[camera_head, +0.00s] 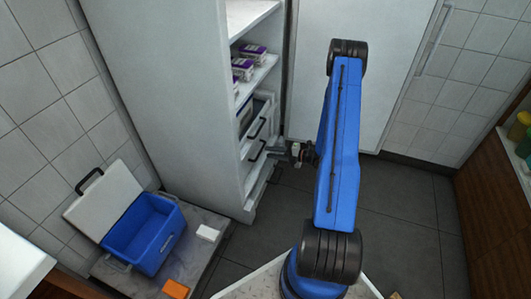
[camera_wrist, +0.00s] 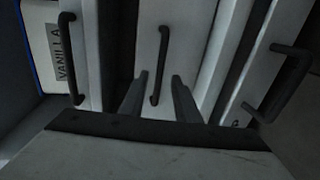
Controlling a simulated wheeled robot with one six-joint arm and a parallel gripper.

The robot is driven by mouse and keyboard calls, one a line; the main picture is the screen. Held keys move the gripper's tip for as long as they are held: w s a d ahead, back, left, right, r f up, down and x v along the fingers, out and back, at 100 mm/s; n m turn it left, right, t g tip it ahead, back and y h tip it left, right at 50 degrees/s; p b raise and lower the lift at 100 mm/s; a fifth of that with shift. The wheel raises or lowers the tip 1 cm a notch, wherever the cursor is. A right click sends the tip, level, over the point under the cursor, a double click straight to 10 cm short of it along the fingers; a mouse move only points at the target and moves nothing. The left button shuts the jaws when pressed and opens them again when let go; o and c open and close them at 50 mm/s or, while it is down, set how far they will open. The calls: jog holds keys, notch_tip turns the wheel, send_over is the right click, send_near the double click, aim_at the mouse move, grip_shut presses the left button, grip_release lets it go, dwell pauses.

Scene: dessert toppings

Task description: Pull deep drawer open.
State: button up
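Inside the open white freezer, drawer fronts with dark handles show in the head view, with an upper handle (camera_head: 257,127) and a lower handle (camera_head: 257,150). In the wrist view the drawers appear turned sideways: a left handle (camera_wrist: 69,60), a middle handle (camera_wrist: 160,65) and a right handle (camera_wrist: 284,85). I cannot tell by label which drawer is the deep one. My gripper (camera_head: 279,149) is in front of the drawers. In the wrist view its two fingers (camera_wrist: 160,98) are apart, with the lower end of the middle handle between them; contact is not clear.
The freezer door (camera_head: 345,60) stands open at the back right. Purple-and-white boxes (camera_head: 243,68) sit on the shelves. A blue cooler (camera_head: 150,235) with its lid open stands at lower left, near a white block (camera_head: 208,233) and an orange block (camera_head: 175,289). Dark floor (camera_head: 410,210) is clear at right.

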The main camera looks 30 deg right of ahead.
jog(key=shift+x, duration=1.75)
grip_shut()
